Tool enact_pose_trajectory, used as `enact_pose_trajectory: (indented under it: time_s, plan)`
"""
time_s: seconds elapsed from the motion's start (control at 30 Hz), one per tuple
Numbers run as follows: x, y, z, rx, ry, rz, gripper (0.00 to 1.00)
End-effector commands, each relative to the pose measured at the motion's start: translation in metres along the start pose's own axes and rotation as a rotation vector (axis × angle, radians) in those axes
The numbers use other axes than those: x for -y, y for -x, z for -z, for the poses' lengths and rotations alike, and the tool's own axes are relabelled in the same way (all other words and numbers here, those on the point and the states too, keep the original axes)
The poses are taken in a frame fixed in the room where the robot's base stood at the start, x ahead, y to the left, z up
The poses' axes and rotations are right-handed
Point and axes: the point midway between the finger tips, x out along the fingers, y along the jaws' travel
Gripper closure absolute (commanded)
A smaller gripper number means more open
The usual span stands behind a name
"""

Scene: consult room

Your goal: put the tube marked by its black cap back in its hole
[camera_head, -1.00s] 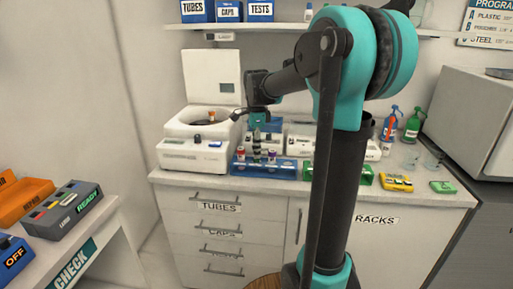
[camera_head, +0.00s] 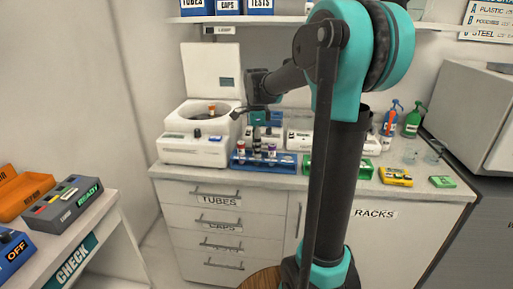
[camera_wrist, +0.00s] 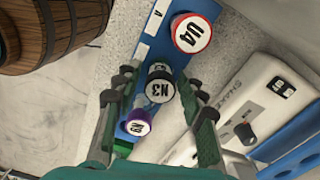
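The black-capped tube, marked N3 (camera_wrist: 160,90), shows from above in the wrist view, between the two fingers of my gripper (camera_wrist: 160,98). Gaps show between its cap and both fingers, so my gripper looks open around it. The blue rack (camera_wrist: 141,50) lies below; whether the tube sits in a hole is hidden. A red-rimmed white cap marked U4 (camera_wrist: 192,33) and a purple cap (camera_wrist: 138,123) stand on either side of it. In the head view my gripper (camera_head: 262,132) is over the blue rack (camera_head: 283,167) on the counter, small and partly hidden.
A white centrifuge (camera_head: 190,150) with its lid raised stands left of the rack. A white device (camera_wrist: 255,105) is close to my right finger. A green rack (camera_head: 308,167), yellow box (camera_head: 396,176) and bottles (camera_head: 412,122) stand to the right.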

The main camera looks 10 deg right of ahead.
Motion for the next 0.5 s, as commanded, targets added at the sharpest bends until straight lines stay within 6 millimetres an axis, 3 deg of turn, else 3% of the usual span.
enact_pose_trajectory:
  time_s: [0.33, 0.5]
  plan:
    - [0.000, 0.001, 0.000, 0.000, 0.000, 0.000, 0.52]
    - [0.000, 0.016, 0.000, 0.000, 0.000, 0.000, 0.52]
